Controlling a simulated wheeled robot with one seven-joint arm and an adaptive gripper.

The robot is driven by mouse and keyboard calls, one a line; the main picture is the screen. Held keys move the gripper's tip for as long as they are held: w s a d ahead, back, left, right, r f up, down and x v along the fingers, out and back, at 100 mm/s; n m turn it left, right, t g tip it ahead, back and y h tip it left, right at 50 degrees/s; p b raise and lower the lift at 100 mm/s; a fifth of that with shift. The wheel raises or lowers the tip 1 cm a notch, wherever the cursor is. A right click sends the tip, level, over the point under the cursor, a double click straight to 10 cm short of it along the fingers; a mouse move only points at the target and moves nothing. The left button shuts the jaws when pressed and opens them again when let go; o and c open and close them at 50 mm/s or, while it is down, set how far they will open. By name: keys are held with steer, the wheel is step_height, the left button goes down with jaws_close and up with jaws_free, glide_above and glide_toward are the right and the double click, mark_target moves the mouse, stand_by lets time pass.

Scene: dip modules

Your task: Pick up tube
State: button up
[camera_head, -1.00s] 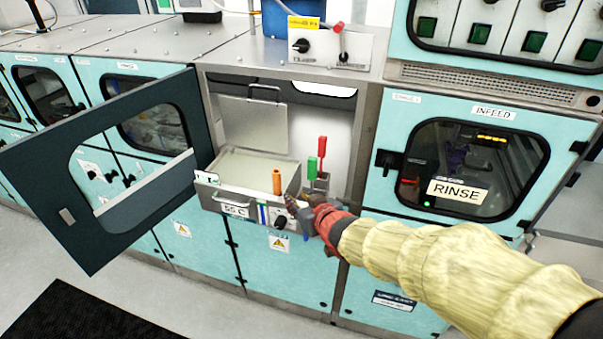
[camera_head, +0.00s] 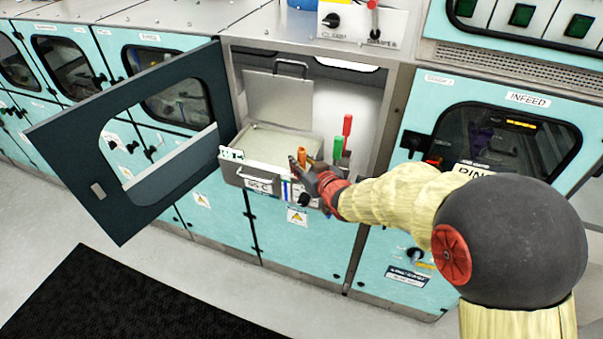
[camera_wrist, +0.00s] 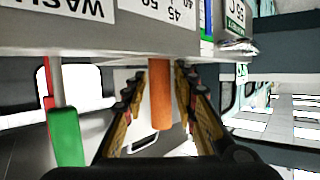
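An orange tube (camera_head: 301,152) stands upright at the front of the open module's pulled-out tray (camera_head: 270,140). In the wrist view the orange tube (camera_wrist: 161,92) hangs between the two fingers of my gripper (camera_wrist: 160,95). The fingers are spread, with a gap on each side of the tube. In the head view my gripper (camera_head: 308,170) is at the tray's front edge and partly covers the tube's lower part. A green-handled item (camera_head: 338,147) and a red-handled item (camera_head: 347,126) stand just right of my gripper.
The dark module door (camera_head: 125,140) is swung open on the left. A lid panel (camera_head: 280,98) stands raised behind the tray. The green handle (camera_wrist: 66,135) is close to the fingers in the wrist view. A closed infeed cabinet (camera_head: 505,140) is on the right.

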steer(key=shift+c, duration=1.1)
jaws_close()
